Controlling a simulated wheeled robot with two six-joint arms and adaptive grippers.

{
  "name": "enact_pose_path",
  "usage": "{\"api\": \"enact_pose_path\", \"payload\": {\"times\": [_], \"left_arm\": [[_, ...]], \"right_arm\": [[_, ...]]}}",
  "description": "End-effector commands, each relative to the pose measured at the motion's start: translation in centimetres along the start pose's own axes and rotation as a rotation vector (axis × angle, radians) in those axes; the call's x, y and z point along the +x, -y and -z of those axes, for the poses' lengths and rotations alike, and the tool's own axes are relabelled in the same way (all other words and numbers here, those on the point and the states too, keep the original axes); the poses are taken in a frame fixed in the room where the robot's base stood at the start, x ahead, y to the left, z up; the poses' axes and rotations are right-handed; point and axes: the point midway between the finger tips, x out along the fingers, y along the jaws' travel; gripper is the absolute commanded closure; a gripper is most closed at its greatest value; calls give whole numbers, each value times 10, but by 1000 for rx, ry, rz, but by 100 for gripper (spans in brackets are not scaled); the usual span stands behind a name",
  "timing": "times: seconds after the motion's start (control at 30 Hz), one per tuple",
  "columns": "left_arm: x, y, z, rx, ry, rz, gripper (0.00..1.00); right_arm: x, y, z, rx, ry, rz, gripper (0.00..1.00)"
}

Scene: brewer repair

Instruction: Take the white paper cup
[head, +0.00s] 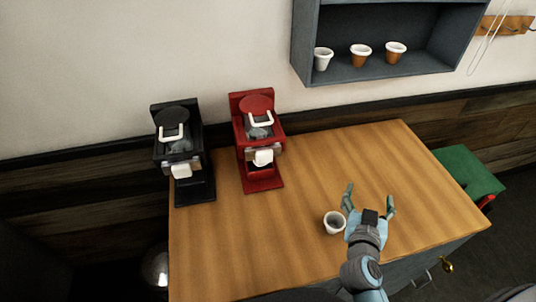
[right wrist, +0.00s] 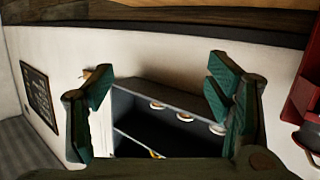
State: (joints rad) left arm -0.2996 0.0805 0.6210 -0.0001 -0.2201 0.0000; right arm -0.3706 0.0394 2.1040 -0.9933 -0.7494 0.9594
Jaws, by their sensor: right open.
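A small white cup (head: 334,224) stands upright on the wooden table, near its front edge. My right gripper (head: 369,197) is just to the right of this cup, with its fingers spread and nothing between them. In the right wrist view the open fingers (right wrist: 160,85) also show, and the table cup is not in sight there. Another white cup (head: 323,60) stands on the wall shelf at its left. My left gripper is not in view.
A black brewer (head: 180,150) and a red brewer (head: 257,140) stand at the table's back left. The wall shelf (head: 345,75) also holds two brown cups (head: 361,56). A green stool (head: 468,172) is right of the table (head: 300,190). The table's middle is clear.

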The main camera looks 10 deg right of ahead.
Motion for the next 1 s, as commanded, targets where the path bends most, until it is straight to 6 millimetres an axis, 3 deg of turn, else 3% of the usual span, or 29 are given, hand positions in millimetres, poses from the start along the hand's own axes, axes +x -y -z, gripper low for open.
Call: {"api": "enact_pose_path", "payload": {"times": [0.07,0.13,0.2,0.3,0.43,0.6,0.87,1.0], "left_arm": [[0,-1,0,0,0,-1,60],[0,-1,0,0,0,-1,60],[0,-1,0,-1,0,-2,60],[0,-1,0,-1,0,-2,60],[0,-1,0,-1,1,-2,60],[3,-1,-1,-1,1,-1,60],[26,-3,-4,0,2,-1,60],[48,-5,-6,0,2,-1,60]], "right_arm": [[10,38,30,32,-188,110,26],[10,91,43,34,-297,294,26],[3,148,34,10,-302,502,26],[-7,202,0,-37,-200,711,26],[-6,229,-23,-64,-114,796,26],[24,261,-21,-64,-111,800,26],[56,293,-21,-65,-113,797,26],[76,312,-22,-66,-115,797,26]]}}
